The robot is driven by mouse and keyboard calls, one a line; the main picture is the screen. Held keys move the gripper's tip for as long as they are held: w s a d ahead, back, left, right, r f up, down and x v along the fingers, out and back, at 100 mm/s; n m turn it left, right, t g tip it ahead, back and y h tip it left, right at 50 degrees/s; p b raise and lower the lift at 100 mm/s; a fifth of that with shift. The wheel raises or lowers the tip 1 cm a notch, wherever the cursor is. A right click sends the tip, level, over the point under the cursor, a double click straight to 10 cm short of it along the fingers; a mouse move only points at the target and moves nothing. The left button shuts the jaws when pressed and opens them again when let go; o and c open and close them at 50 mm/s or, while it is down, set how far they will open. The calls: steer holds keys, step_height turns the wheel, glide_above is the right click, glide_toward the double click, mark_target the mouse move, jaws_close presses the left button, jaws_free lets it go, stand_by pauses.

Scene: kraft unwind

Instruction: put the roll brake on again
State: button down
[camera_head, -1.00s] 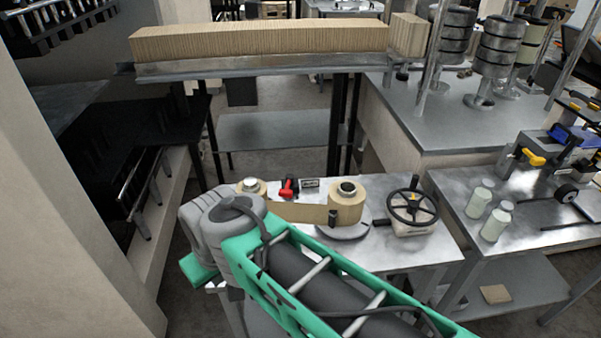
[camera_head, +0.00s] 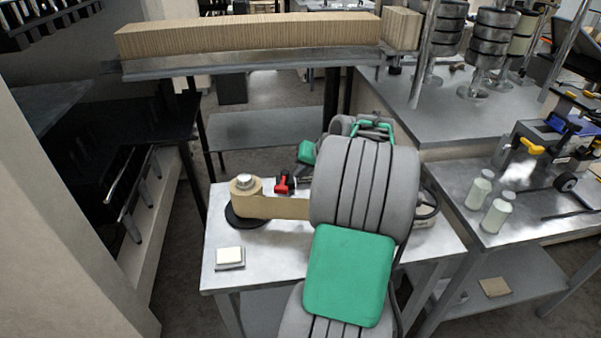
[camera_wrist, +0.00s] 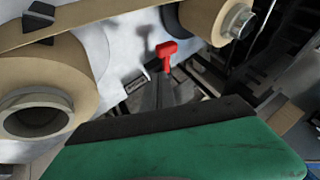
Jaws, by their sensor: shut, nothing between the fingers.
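The red brake handle (camera_head: 285,183) stands at the back edge of the metal bench, right of the small kraft roll (camera_head: 243,190). In the wrist view the red handle (camera_wrist: 168,50) is upright, just beyond my fingertips. My gripper (camera_wrist: 165,88) is shut and empty, pointing at the handle; whether it touches it I cannot tell. In the head view my gripper (camera_head: 301,172) is close to the handle's right side, partly hidden by my arm. A large kraft roll (camera_wrist: 85,75) fills the left of the wrist view; my arm hides it in the head view.
A paper web (camera_head: 285,207) runs between the rolls. A small white block (camera_head: 230,256) lies at the bench's front left. A handwheel (camera_head: 428,203) is mostly behind my arm. Two pale bottles (camera_head: 480,190) stand on the right bench.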

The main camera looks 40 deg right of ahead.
mark_target(284, 183)
steer(key=x, duration=0.6)
steer(key=shift+w+f+p, duration=0.25)
steer(key=shift+f+p, duration=0.05)
steer(key=shift+p, duration=0.05)
steer(key=shift+w+a+b, duration=0.3)
steer(key=shift+w+a, duration=0.15)
steer(key=shift+a, duration=0.1)
steer(key=shift+r, duration=0.1)
